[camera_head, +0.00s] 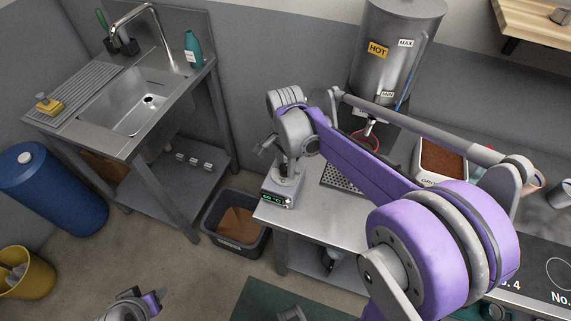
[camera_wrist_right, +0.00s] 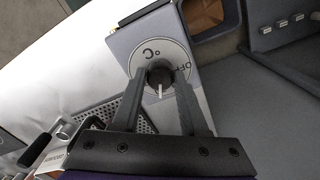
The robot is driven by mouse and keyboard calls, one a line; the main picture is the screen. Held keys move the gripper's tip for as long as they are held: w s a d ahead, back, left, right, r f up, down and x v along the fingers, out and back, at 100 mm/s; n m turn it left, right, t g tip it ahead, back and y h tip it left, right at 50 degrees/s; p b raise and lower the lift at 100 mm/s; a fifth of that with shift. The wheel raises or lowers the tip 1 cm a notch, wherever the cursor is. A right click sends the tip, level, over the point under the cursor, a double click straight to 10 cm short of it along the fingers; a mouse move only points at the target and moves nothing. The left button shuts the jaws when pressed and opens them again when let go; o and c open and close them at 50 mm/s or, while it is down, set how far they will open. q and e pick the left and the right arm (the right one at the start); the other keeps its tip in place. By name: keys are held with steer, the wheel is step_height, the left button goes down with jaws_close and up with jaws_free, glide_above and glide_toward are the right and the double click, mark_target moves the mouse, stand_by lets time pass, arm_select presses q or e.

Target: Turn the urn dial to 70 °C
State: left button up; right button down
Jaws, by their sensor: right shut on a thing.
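The urn dial is a black knob (camera_wrist_right: 159,73) with a white pointer line, on a round pale face (camera_wrist_right: 150,50) marked "°C" and "OFF". In the right wrist view my right gripper (camera_wrist_right: 161,84) has one finger on each side of the knob and is shut on it. In the head view the right gripper (camera_head: 286,168) is over a small control box (camera_head: 278,193) at the counter's left corner. The box's green display ends in "°C"; its digits are too small to read surely. The steel urn (camera_head: 386,62) is labelled "HOT". My left gripper (camera_head: 135,305) shows partly at the bottom edge.
A drip grate (camera_head: 338,178) and a tray of brown grounds (camera_head: 441,160) are on the counter. A sink bench (camera_head: 100,110) stands at left, with a grey bin (camera_head: 236,222) on the floor between. My right arm crosses above the counter.

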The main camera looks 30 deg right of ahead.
mark_target(285, 167)
steer(key=shift+m, duration=0.3)
steer(key=shift+c, duration=2.2)
jaws_free()
step_height(285, 167, up, 11)
steer(key=shift+p, duration=0.35)
steer(key=shift+f, duration=0.1)
steer(key=s+a+f+n+t, duration=0.2)
steer(key=s+a+f+n, duration=0.1)
steer(key=s+n, duration=0.4)
steer(key=s+a+f+n+t, duration=0.3)
steer(key=s+f+n, duration=0.3)
steer(key=s+n, duration=0.2)
steer(key=shift+s+a+f+n+p, duration=0.25)
steer(key=shift+n+p, duration=0.1)
steer(key=shift+n, duration=0.35)
